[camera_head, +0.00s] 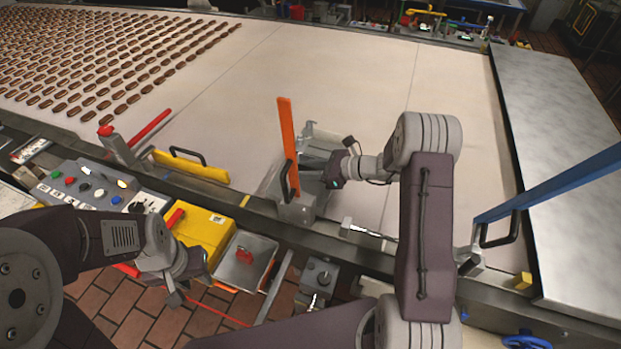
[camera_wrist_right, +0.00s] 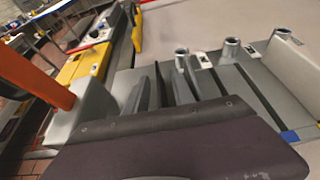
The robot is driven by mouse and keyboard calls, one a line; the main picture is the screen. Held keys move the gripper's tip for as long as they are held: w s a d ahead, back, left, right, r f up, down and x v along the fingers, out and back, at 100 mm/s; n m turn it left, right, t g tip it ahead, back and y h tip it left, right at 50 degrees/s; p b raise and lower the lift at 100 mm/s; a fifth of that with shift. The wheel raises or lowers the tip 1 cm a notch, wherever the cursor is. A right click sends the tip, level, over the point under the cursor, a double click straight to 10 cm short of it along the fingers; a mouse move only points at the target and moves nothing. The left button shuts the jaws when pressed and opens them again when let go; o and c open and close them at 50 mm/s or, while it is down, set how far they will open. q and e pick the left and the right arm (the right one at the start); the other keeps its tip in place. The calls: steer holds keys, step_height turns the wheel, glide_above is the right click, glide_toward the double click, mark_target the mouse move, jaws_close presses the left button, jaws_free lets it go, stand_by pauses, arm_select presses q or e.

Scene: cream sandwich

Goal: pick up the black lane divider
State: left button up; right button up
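I cannot single out a black lane divider for certain. A grey slotted station (camera_head: 298,208) stands at the conveyor's near edge. In the right wrist view, several dark grey upright plates (camera_wrist_right: 164,86) stand in it, beside grey round posts. My right gripper (camera_head: 333,172) is at this station, right of the orange upright bar (camera_head: 288,145).
A wide pale conveyor (camera_head: 270,90) carries rows of brown biscuits (camera_head: 110,60) at the far left. A control panel (camera_head: 95,190) with buttons is at the left. A blue bar (camera_head: 550,188) and a metal table (camera_head: 560,120) are at the right. The conveyor's middle is clear.

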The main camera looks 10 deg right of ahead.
steer(key=shift+d, duration=0.1)
jaws_close()
stand_by(1.3)
